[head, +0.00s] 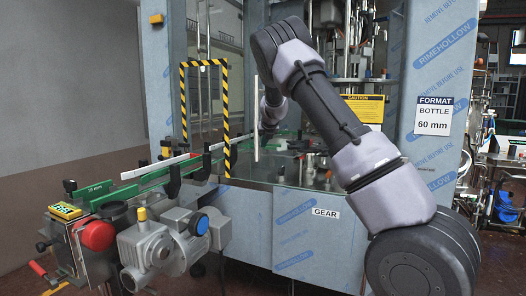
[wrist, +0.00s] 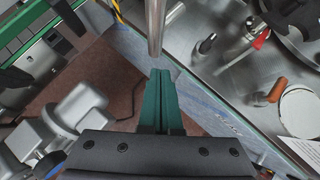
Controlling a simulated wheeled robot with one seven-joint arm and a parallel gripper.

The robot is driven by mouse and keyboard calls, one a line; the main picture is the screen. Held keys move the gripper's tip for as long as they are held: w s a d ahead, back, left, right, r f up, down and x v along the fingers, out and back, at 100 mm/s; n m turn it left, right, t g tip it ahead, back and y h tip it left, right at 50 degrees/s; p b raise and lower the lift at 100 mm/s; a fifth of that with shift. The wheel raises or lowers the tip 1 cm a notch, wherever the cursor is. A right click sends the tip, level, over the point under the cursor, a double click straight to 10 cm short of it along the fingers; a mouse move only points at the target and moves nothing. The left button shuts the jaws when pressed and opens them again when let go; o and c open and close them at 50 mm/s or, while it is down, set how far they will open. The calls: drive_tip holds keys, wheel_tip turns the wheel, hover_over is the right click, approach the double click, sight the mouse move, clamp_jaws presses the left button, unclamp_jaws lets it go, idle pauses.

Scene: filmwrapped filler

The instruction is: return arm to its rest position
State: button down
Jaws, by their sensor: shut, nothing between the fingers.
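My arm reaches forward from the lower right of the head view, over the filler's front edge, to the wrist (head: 268,112) beside the yellow-black striped frame. In the wrist view my gripper (wrist: 160,75) shows two green fingers pressed together, with nothing between them. The fingers point towards a vertical metal post (wrist: 156,22), which stands just ahead in the picture; I cannot tell the gap. In the head view the fingertips are not clearly visible.
The film-wrapped filler (head: 300,235) stands in front. Its steel deck (wrist: 220,65) carries an orange-handled part (wrist: 277,90) and a white disc (wrist: 300,110). A conveyor with green rails (head: 140,185) and a grey motor (head: 160,250) stand left. A striped frame (head: 226,120) rises beside the wrist.

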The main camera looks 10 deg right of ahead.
drive_tip(key=s+d+r+n+y, duration=0.15)
drive_tip(key=s+r+n, duration=0.35)
drive_tip(key=s, duration=0.5)
drive_tip(key=s+d+r+n+g+y, duration=0.1)
drive_tip(key=s+d+r+n, duration=0.1)
drive_tip(key=s+r+n, duration=0.55)
drive_tip(key=s+d+r+n+y, duration=0.1)
drive_tip(key=s+r+n, duration=0.15)
drive_tip(key=s, duration=0.85)
drive_tip(key=s+f+n+h, duration=0.2)
drive_tip(key=s+n, duration=1.4)
drive_tip(key=s, duration=0.9)
drive_tip(key=shift+s+f+g, duration=0.3)
drive_tip(key=shift+s+f, duration=0.05)
drive_tip(key=shift+f, duration=0.2)
drive_tip(key=shift+a, duration=0.1)
